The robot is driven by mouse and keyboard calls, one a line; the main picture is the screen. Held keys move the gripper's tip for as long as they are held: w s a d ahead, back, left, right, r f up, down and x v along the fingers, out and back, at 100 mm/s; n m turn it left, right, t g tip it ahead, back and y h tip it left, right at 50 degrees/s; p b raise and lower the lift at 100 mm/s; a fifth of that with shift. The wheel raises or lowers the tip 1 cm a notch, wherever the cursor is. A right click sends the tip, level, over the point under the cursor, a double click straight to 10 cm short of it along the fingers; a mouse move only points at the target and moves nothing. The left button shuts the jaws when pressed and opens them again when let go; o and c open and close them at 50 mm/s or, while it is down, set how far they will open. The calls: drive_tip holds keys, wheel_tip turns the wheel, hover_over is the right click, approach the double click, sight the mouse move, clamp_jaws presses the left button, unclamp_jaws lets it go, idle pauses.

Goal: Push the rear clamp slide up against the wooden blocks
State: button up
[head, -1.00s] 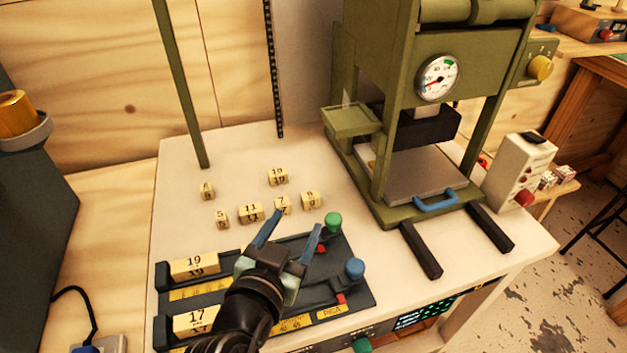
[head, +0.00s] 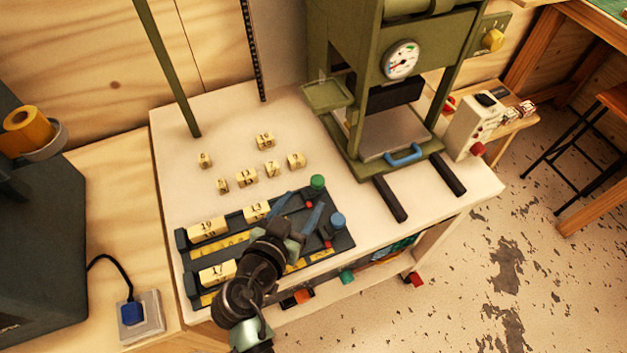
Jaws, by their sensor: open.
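The dark two-channel clamp fixture (head: 345,240) lies on the front of the white bench. In its rear channel, wooden blocks marked 19 (head: 208,227) and apparently 13 (head: 256,211) stand at the left and middle. The green knob (head: 317,182) of the rear clamp slide is at the right end, apart from the blocks, with a small red part (head: 309,204) near it. My gripper (head: 306,199) is open above the fixture, its blue fingers pointing toward the rear channel just short of the green knob. Contact cannot be told. My gripper hides part of both channels.
The front channel holds a block marked 17 (head: 217,272) and a blue knob (head: 337,220). Several loose numbered blocks, including an 11 (head: 246,177), stand behind the fixture. A green press (head: 350,155) with dark rails (head: 390,198) stands to the right. Bare bench (head: 345,195) lies between.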

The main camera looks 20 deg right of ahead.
sight(315, 184)
drive_tip(key=x, duration=0.7)
drive_tip(key=shift+w+d+f, duration=0.1)
drive_tip(key=shift+w+d, duration=0.15)
clamp_jaws()
idle(1.1)
